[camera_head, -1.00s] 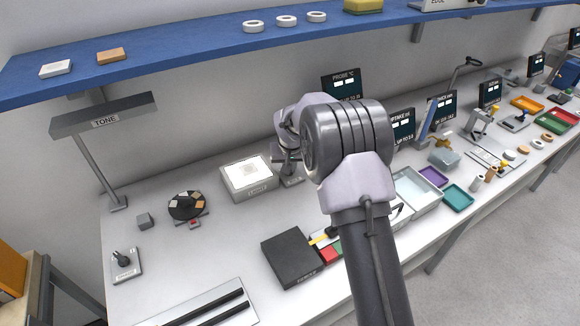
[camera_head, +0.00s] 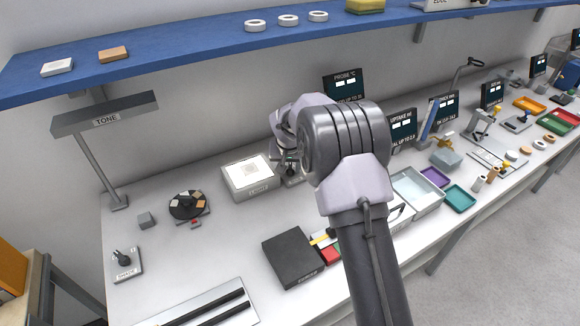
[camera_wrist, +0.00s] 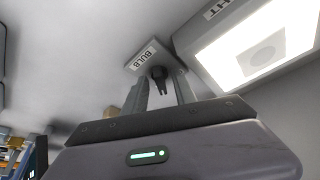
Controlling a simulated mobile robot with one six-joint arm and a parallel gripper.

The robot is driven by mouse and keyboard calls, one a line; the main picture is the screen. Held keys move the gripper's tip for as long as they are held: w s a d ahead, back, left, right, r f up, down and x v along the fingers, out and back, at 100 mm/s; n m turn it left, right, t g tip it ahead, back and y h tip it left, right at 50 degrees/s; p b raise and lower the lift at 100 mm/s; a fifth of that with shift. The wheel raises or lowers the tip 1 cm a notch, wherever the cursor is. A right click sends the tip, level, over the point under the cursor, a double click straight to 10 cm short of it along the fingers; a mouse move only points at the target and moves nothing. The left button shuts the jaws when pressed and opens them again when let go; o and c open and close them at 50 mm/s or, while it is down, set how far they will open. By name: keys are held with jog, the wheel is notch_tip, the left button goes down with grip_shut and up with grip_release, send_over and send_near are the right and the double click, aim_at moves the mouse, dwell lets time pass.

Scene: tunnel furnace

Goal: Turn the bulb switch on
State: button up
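The bulb switch is a small plate (camera_wrist: 136,64) labelled BULB with a dark knob or lever (camera_wrist: 159,76), seen in the wrist view. My gripper (camera_wrist: 162,82) is open, with one finger on each side of the dark lever. I cannot tell whether the fingers touch it. In the head view my gripper (camera_head: 289,168) is low over the bench, just right of the white light box (camera_head: 250,190). My arm hides most of the switch there. The light box's bright panel (camera_wrist: 262,48) also shows in the wrist view.
A black box (camera_head: 292,258) and small coloured blocks lie in front of the gripper. A trays group (camera_head: 418,190) is to the right. The TONE lamp (camera_head: 104,117) and a dark disc (camera_head: 188,204) are to the left. A blue shelf (camera_head: 200,42) runs overhead.

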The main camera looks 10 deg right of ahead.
jog(key=p+v, duration=0.5)
jog(key=v, duration=1.2)
jog(key=shift+s, duration=0.25)
jog(key=shift+r, duration=0.15)
jog(key=s+r+m+t+y+b, duration=0.1)
jog(key=s+r, duration=0.4)
jog(key=s, duration=0.8)
jog(key=s+r+y+b, duration=0.1)
jog(key=s+r, duration=0.5)
jog(key=s, duration=0.6)
jog(key=s+a+f+y, duration=0.1)
jog(key=s+a+f, duration=0.1)
jog(key=s, duration=0.9)
jog(key=shift+f+m+t+b, duration=0.3)
jog(key=shift+f+m, duration=0.1)
jog(key=shift+f, duration=0.4)
